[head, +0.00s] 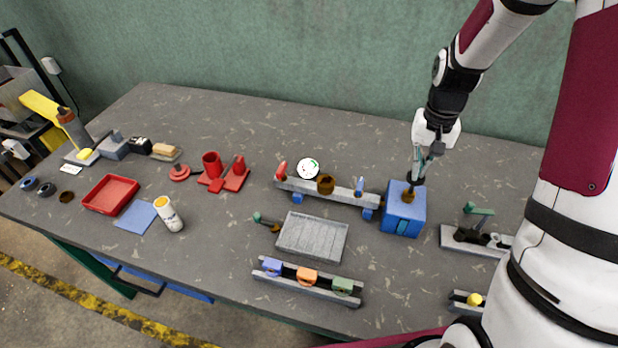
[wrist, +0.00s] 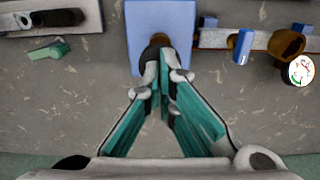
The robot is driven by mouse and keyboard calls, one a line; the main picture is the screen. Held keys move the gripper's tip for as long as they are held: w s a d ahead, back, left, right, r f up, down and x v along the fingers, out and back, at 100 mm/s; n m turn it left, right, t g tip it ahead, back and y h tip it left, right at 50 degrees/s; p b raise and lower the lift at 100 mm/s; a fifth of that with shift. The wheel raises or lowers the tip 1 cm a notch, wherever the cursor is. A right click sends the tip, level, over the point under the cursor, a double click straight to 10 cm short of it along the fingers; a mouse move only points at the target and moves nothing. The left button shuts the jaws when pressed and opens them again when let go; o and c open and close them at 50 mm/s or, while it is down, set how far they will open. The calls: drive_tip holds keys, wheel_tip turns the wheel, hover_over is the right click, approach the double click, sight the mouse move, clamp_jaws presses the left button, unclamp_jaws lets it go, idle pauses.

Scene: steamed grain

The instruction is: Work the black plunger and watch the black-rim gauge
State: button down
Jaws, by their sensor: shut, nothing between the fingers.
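The blue box (head: 403,215) stands on the grey table right of centre, with a brass-coloured collar (head: 408,196) and a dark plunger top on it. In the wrist view the dark plunger (wrist: 157,41) shows at the near edge of the blue box (wrist: 160,15), partly hidden by the fingers. My gripper (head: 416,178) is shut, with nothing between its fingers, and its tips are at the plunger top. Whether they touch it I cannot tell. The round white gauge (head: 308,168) with a dark rim stands left of the box; it also shows in the wrist view (wrist: 300,70).
A grey rail (head: 340,193) with a brown ring and red and blue levers joins the box's left side. A grey tray (head: 312,236) and a rail with coloured blocks (head: 307,277) lie in front. A grey fixture with a green lever (head: 478,210) stands to the right.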

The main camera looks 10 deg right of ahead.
drive_tip(key=shift+r+p, duration=0.6)
drive_tip(key=shift+r, duration=1.55)
drive_tip(key=shift+w+r+m+b, duration=0.2)
drive_tip(key=shift+m+b, duration=0.2)
drive_tip(key=shift+m, duration=0.15)
drive_tip(key=shift+w+r+m+b, duration=0.15)
drive_tip(key=shift+m+b, duration=0.25)
drive_tip(key=shift+m, duration=0.15)
drive_tip(key=m+b, duration=0.1)
drive_tip(key=r+m+b, duration=0.1)
drive_tip(key=m, duration=0.1)
drive_tip(key=shift+w+d, duration=0.1)
drive_tip(key=shift+w, duration=0.05)
drive_tip(key=m, duration=0.1)
drive_tip(key=r+m+b, duration=0.1)
drive_tip(key=m, duration=0.1)
drive_tip(key=shift+r, duration=0.1)
drive_tip(key=shift+s+f+m+b, duration=0.15)
drive_tip(key=shift+f+m+b, duration=0.5)
drive_tip(key=shift+f+b, duration=0.3)
drive_tip(key=shift+s+f+m+b, duration=0.2)
drive_tip(key=shift+f+m+b, duration=0.4)
drive_tip(key=shift+f+b, duration=0.3)
drive_tip(key=shift+s+f+m+b, duration=0.15)
drive_tip(key=shift+f+m+b, duration=0.5)
drive_tip(key=shift+f+b, duration=0.25)
